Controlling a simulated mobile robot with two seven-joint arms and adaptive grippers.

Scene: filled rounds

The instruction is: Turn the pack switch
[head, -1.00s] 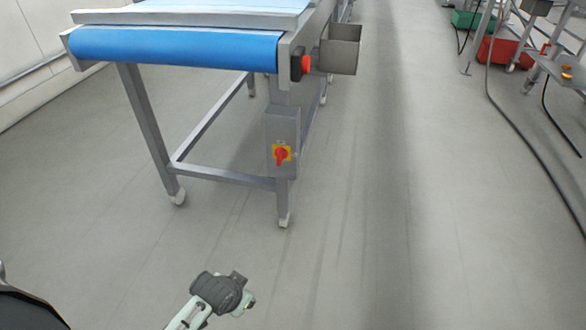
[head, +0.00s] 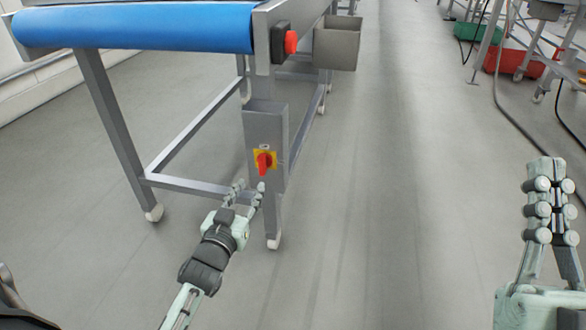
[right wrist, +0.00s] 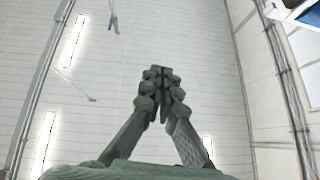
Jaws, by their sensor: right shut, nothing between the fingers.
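The pack switch (head: 264,164) is a red rotary handle on a yellow plate, standing roughly upright. It is mounted on a grey metal box (head: 265,124) on the conveyor's near leg. My left gripper (head: 249,187) is open, its two fingers apart and pointing up towards the switch, just below it in the head view. I cannot tell whether a fingertip touches the switch. My right gripper (head: 546,162) is shut and empty at the right edge of the head view. Its closed fingers (right wrist: 160,75) also show in the right wrist view, against the ceiling.
The conveyor (head: 135,30) has a blue belt and a steel frame with castors. A red push button (head: 291,42) and a grey bin (head: 337,45) are at its corner. A black cable (head: 515,122) lies on the right. The middle floor is clear.

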